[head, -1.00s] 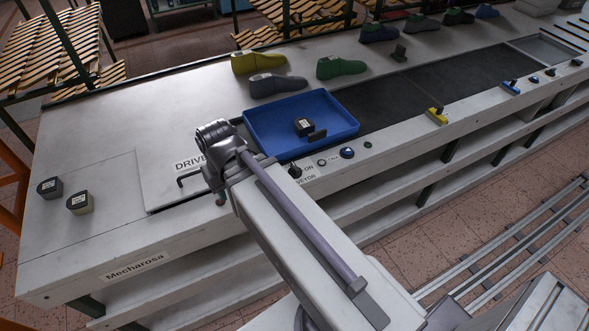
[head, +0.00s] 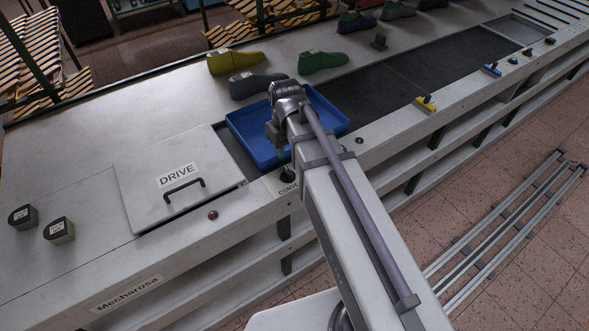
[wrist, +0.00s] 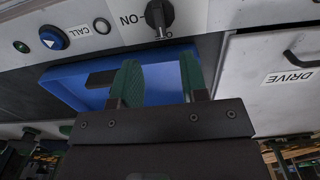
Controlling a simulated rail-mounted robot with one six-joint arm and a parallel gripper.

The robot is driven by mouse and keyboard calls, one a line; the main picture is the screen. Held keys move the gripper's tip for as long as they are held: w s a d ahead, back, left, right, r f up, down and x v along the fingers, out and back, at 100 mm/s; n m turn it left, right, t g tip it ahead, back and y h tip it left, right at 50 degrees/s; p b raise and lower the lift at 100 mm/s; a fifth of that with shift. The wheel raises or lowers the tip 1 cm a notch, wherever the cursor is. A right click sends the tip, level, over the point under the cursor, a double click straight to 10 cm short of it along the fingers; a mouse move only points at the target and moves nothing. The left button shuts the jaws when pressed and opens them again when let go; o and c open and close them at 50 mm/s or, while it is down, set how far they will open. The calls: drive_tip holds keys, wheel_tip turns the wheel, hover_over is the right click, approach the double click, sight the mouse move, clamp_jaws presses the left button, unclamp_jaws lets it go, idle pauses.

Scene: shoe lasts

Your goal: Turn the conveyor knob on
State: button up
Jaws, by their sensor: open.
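The black conveyor knob (wrist: 160,14) sits on the white front panel at the top of the wrist view, beside an upside-down "ON" label. In the head view the knob (head: 288,174) shows just left of my arm, by a partly covered "CONVE..." label. My gripper (wrist: 160,78) is open and empty, its two green fingers apart. It hangs over the blue tray, with the knob beyond the fingertips in the wrist view.
The blue tray (head: 248,122) lies on the dark belt (head: 375,92), with a dark item (wrist: 101,78) in it. A blue button (wrist: 54,38) and a "CALL" label are near the knob. The DRIVE cover (head: 150,188) with its handle is on the left. Shoe lasts stand behind.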

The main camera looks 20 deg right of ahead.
sight(288, 170)
wheel_tip(288, 170, down, 10)
drive_tip(key=b, duration=0.9)
drive_tip(key=shift+f, duration=0.15)
clamp_jaws()
